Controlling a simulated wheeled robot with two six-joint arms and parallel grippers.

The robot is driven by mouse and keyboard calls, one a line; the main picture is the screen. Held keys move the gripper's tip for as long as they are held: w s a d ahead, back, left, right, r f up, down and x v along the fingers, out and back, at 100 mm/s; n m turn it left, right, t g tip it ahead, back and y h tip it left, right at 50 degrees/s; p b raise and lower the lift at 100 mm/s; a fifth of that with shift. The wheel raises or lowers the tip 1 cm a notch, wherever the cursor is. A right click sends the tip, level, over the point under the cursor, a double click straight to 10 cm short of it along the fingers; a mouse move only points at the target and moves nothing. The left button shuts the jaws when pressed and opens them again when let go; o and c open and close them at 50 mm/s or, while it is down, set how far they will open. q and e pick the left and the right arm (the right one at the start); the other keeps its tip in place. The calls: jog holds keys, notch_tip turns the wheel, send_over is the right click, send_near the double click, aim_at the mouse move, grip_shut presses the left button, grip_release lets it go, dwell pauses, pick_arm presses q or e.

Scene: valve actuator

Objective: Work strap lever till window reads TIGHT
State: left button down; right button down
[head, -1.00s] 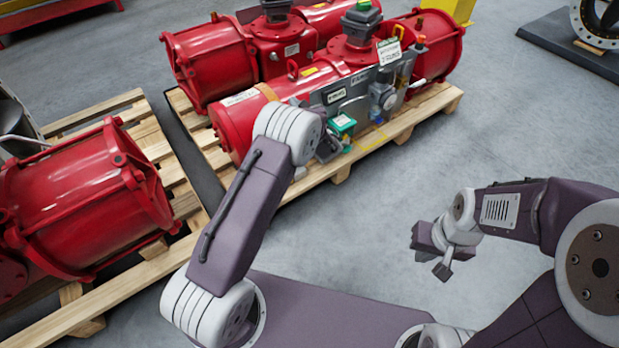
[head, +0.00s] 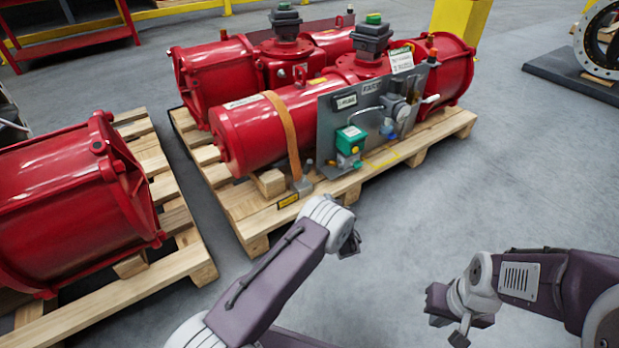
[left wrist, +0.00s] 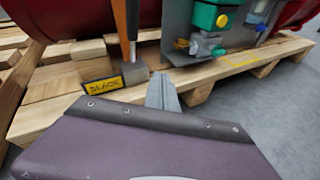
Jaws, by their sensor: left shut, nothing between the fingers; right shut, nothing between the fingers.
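An orange strap (head: 284,128) runs over the end of the front red cylinder (head: 248,130) down to a small grey ratchet block (head: 303,187) on the pallet. My left gripper (head: 350,243) is shut and empty, off the pallet's front edge, apart from the block. My right gripper (head: 459,336) is shut and empty, at lower right.
The wooden pallet (head: 250,240) carries the red actuator, a grey panel (head: 334,125) and a green box (head: 351,140) right of the strap. Another red cylinder (head: 75,220) lies on a pallet at left.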

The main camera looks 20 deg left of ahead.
aim_at(306, 172)
pick_arm(q)
jog(key=shift+r, duration=0.1)
jog(key=w+a+r, duration=0.3)
jog(key=w+a, duration=0.2)
jog(key=a, duration=0.1)
jog(key=shift+a+r, duration=0.2)
dwell(0.3)
jog(key=shift+w+a, duration=0.1)
dwell(1.9)
jog(key=shift+w+a+r+b, duration=0.15)
jog(key=shift+w+a+b, duration=0.05)
jog(key=shift+b, duration=0.15)
